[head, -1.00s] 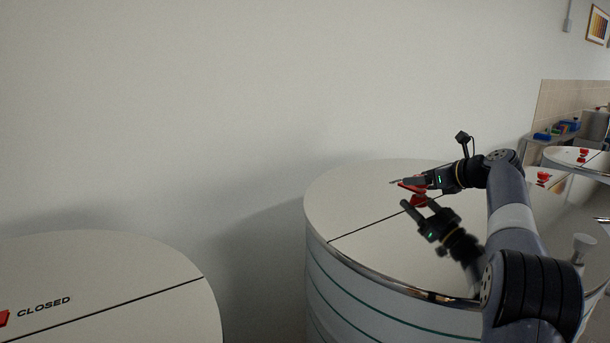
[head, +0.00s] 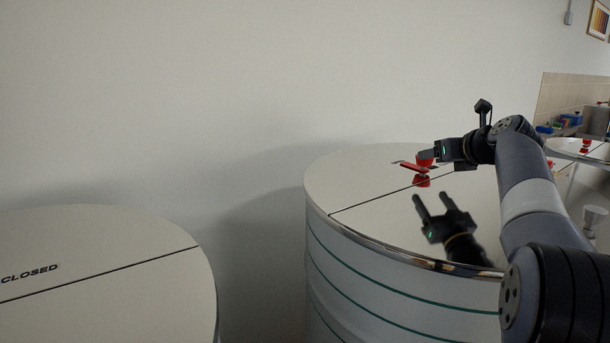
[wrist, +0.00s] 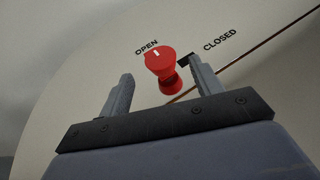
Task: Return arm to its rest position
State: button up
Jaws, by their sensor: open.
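My gripper (head: 430,158) is above the round pale tank top (head: 345,180) at the right in the head view. In the wrist view its two grey fingers (wrist: 162,86) are spread apart with nothing held between them. A red knob (wrist: 160,60) lies beyond the fingertips, apart from them in the picture. A short white mark on the knob is on the side near the word OPEN; the word CLOSED is to the right. In the head view the red part (head: 424,171) is partly hidden by my gripper.
The glossy tank top mirrors my arm. A second pale tank (head: 110,235), lettered CLOSED, stands at left. A plain wall is behind. More tank tops (head: 577,148) and a shelf with blue items are at far right. The space between the two tanks is open.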

jog(key=v, duration=0.4)
jog(key=shift+b, duration=0.3)
jog(key=shift+d+r+p, duration=0.2)
jog(key=shift+p, duration=0.25)
jog(key=shift+w+d+f+n+g+y+p, duration=0.1)
jog(key=shift+w+d+n+g+y+p, duration=0.4)
jog(key=shift+w+n+y+p, duration=0.15)
jog(key=d+n+g+y+p, duration=0.1)
jog(key=d+n+y+p, duration=0.1)
jog(key=n+y, duration=0.1)
jog(key=shift+w+d+p, duration=0.1)
jog(key=shift+p, duration=0.3)
jog(key=p+x, duration=0.1)
jog(key=x, duration=0.7)
jog(key=shift+w+a+f, duration=0.15)
jog(key=shift+a+f, duration=0.05)
jog(key=shift+a, duration=0.15)
jog(key=shift+y, duration=0.25)
jog(key=shift+a, duration=0.1)
